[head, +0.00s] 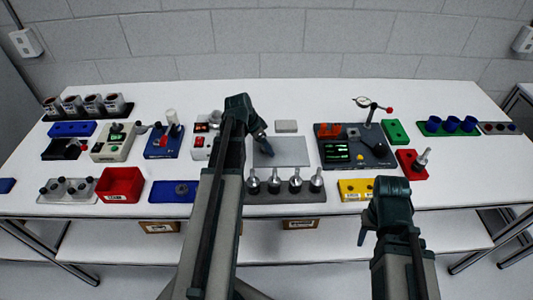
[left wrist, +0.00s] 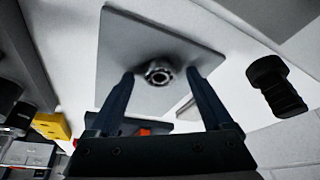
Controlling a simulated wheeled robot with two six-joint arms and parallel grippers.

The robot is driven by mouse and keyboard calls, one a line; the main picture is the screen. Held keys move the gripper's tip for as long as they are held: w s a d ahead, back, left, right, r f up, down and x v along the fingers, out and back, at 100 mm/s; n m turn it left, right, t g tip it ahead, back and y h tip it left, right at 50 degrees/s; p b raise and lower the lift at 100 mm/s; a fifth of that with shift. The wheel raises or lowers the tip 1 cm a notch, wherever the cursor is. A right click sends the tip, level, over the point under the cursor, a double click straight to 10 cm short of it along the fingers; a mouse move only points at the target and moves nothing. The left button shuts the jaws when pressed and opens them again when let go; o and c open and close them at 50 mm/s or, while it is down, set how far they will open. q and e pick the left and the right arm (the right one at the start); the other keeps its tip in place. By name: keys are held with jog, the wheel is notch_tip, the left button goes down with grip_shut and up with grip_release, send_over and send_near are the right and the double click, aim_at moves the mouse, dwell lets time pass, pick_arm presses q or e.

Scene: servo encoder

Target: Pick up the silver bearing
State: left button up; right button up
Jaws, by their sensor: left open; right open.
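The silver bearing (left wrist: 159,73) is a small ring with a dark centre. It lies on a flat grey plate (left wrist: 120,42) in the left wrist view. My left gripper (left wrist: 162,76) is open, with its fingertips on either side of the bearing and a gap to each. In the head view my left gripper (head: 264,147) is over the grey plate (head: 292,153) mid-table, and I cannot make out the bearing there. My right gripper (head: 362,240) is open and empty in front of the table, low at the right.
Several metal-topped parts stand in a grey rack (head: 285,198) just in front of the plate. A dark test station (head: 375,156) with a dial gauge is to its right. A red bin (head: 121,185) and a blue tray (head: 165,192) are at the left. A light block (head: 286,126) lies behind the plate.

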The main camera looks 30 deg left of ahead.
pick_arm(q)
grip_shut()
dwell(0.4)
jog(key=shift+r, duration=0.15)
notch_tip(320, 180, up, 9)
jog(key=p, duration=0.9)
